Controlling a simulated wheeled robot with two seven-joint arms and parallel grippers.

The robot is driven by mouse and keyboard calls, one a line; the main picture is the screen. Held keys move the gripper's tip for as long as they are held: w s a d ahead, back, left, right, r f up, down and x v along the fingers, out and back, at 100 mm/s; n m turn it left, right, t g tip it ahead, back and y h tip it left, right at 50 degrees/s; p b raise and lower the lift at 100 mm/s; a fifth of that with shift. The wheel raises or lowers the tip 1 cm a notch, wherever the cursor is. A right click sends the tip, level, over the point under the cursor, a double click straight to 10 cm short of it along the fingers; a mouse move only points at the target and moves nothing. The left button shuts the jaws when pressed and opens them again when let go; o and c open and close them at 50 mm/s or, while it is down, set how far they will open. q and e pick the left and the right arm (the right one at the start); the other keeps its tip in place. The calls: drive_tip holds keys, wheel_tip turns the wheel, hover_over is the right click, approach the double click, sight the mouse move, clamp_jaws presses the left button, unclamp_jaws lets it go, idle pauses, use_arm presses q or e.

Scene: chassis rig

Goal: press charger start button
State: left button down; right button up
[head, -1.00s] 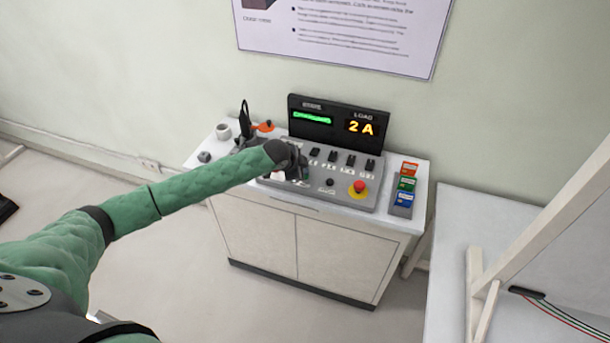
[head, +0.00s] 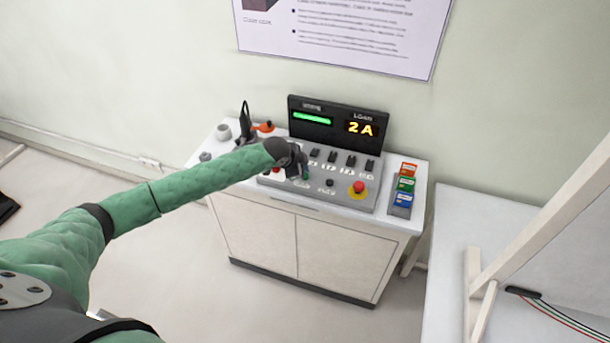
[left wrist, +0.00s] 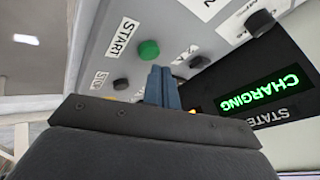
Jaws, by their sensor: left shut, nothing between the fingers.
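The charger's control panel (head: 345,192) sits on a white cabinet. The green start button (left wrist: 149,49) shows beside its START label in the left wrist view. A dark button (left wrist: 121,84) is by the STOP label. My left gripper (left wrist: 160,70) is shut and empty, its blue-grey fingertips just below the green button in that picture, with a gap between them. In the head view my left gripper (head: 300,168) is over the panel's left part and hides some of it. The state display (left wrist: 263,94) reads CHARGING in green. My right gripper is not in view.
A red emergency knob (head: 359,187) on yellow is right of the gripper. A row of black switches (head: 333,157) lies below the display reading 2 A (head: 361,127). Coloured blocks (head: 404,184) stand at the cabinet's right. A white table (head: 450,260) is further right.

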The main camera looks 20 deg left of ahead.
use_arm(q)
drive_tip(key=shift+r, duration=0.1)
drive_tip(key=shift+r+p, duration=1.9)
drive_tip(key=shift+r, duration=0.55)
